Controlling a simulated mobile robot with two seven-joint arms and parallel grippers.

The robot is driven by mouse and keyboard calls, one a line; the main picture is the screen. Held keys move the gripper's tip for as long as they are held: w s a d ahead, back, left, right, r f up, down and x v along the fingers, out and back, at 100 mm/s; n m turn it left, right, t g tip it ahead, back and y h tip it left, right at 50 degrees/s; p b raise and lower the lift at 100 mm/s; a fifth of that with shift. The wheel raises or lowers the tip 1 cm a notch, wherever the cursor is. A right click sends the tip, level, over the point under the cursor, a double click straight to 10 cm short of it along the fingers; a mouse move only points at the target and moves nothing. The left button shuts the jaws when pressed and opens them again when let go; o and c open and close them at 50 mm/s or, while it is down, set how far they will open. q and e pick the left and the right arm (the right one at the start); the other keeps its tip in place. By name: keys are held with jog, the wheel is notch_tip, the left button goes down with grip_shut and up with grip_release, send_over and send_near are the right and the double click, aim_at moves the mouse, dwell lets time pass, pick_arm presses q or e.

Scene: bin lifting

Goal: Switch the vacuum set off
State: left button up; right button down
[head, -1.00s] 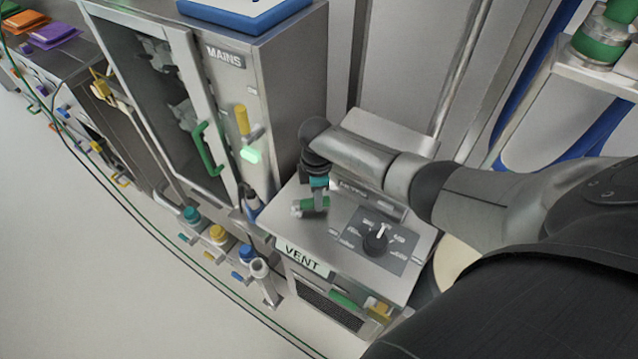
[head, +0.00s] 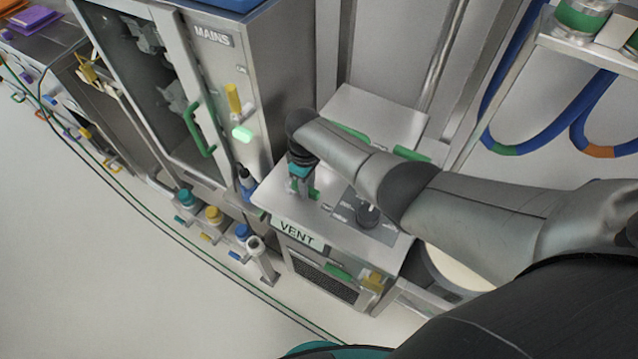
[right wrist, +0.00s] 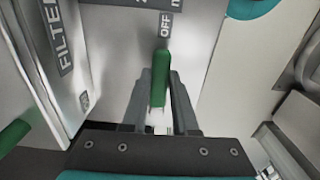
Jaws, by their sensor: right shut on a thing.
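The vacuum set looks to be the grey cabinet with the VENT label (head: 297,233), at the middle of the head view. My right gripper (head: 302,190) is over the left part of that top. In the right wrist view my right gripper (right wrist: 159,98) is shut on a green handle (right wrist: 160,72), with a finger on each side. The handle's tip is just below the OFF label (right wrist: 166,25). In the head view the handle is mostly hidden by the gripper. My left gripper is not in view.
Blue hoses (head: 510,85) hang at the right.

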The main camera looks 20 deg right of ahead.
jog(key=shift+a, duration=0.1)
dwell(0.4)
jog(key=c, duration=0.7)
grip_release()
jog(key=shift+r+p, duration=0.3)
jog(key=shift+r, duration=0.25)
jog(key=shift+r+p, duration=1.6)
jog(key=shift+r, duration=5.5)
jog(key=shift+s, duration=0.1)
